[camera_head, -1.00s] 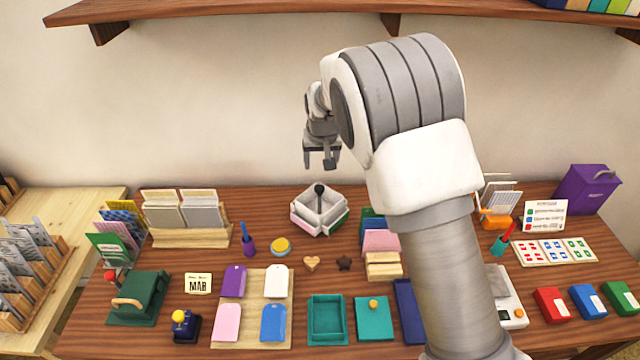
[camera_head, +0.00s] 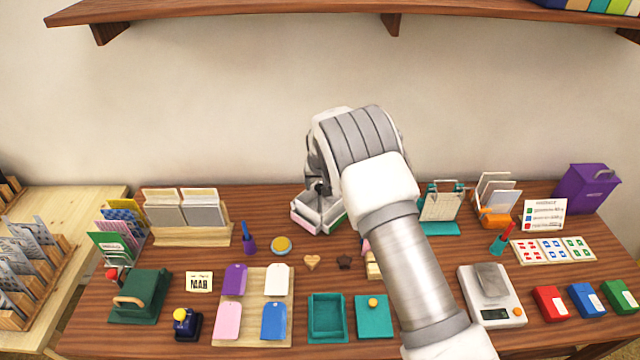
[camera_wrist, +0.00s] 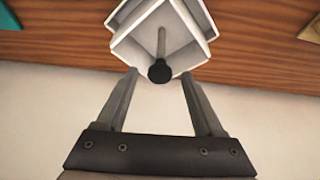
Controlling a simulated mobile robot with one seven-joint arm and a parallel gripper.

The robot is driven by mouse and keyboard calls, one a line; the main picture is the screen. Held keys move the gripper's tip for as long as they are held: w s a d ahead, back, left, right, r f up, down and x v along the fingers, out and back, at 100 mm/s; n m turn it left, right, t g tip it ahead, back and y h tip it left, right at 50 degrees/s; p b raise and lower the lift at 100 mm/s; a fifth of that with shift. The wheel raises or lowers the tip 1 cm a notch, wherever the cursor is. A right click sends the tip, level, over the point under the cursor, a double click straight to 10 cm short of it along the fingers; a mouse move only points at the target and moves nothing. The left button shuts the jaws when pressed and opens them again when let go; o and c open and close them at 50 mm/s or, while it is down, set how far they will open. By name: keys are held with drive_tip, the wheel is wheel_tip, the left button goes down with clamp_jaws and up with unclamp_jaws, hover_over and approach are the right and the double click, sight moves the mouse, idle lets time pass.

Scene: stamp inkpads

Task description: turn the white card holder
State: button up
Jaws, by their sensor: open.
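The white card holder (camera_head: 304,219) stands at the back middle of the table, partly hidden by my arm in the head view. In the wrist view the holder (camera_wrist: 185,28) shows white angled compartments around a grey post topped by a black knob (camera_wrist: 160,71). My gripper (camera_wrist: 159,73) is open, its two fingers pointing at the holder. The knob appears between the fingertips, with space on both sides and no visible contact. In the head view my gripper is mostly hidden behind my arm, just above the holder.
A wooden card rack (camera_head: 190,234) stands left of the holder, and a purple cup (camera_head: 249,246) and yellow-topped round tin (camera_head: 281,246) are nearer. A teal-based card stand (camera_head: 441,204) is to the right. The wall is behind.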

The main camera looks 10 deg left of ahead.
clamp_jaws()
idle(0.4)
idle(1.1)
